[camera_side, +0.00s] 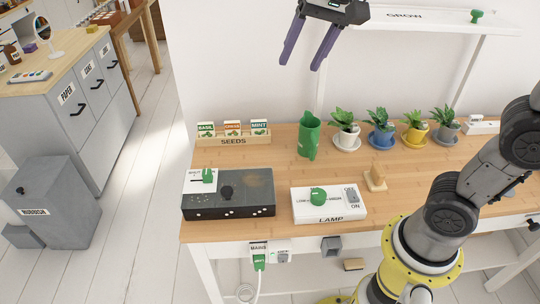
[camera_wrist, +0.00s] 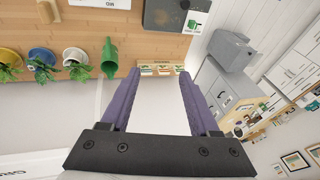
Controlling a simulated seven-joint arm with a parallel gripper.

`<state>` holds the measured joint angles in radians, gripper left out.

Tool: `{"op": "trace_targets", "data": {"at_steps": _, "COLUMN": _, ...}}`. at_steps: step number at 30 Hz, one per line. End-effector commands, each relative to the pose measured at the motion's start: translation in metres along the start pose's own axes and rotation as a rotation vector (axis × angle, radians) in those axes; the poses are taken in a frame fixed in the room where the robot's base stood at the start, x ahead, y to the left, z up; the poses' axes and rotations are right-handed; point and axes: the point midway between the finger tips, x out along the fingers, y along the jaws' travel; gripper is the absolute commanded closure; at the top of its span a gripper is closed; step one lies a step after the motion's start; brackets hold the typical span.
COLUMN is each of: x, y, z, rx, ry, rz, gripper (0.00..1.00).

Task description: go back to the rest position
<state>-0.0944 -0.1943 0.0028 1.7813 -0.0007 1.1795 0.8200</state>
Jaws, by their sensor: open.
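My gripper (camera_side: 303,60) is high above the back of the wooden desk (camera_side: 285,165). Its two purple fingers are apart with nothing between them, and both also show in the wrist view (camera_wrist: 148,80). In the side view the fingers hang above the green watering can (camera_side: 309,135), well clear of it. The rest position itself is not marked in either view.
Several potted plants (camera_side: 381,127) stand in a row along the back of the desk. A seed box (camera_side: 233,136), a dark box with a knob (camera_side: 240,196) and a white lamp control (camera_side: 328,205) are on the desk.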

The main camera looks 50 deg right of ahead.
Motion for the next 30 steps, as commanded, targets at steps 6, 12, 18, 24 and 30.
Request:
{"op": "trace_targets", "data": {"at_steps": 6, "x": -0.013, "y": 0.074, "z": 0.050, "rx": -0.169, "ry": 0.081, "rz": -0.040, "gripper": 0.38}}
{"op": "trace_targets", "data": {"at_steps": 12, "x": 0.010, "y": 0.130, "z": 0.098, "rx": -0.387, "ry": 0.132, "rz": -0.041, "gripper": 0.38}}
{"op": "trace_targets", "data": {"at_steps": 18, "x": 0.046, "y": 0.157, "z": 0.126, "rx": -0.624, "ry": 0.109, "rz": -0.011, "gripper": 0.38}}
{"op": "trace_targets", "data": {"at_steps": 24, "x": 0.046, "y": 0.153, "z": 0.122, "rx": -0.731, "ry": 0.128, "rz": -0.012, "gripper": 0.38}}
{"op": "trace_targets", "data": {"at_steps": 30, "x": 0.046, "y": 0.153, "z": 0.122, "rx": -0.735, "ry": 0.128, "rz": -0.012, "gripper": 0.38}}
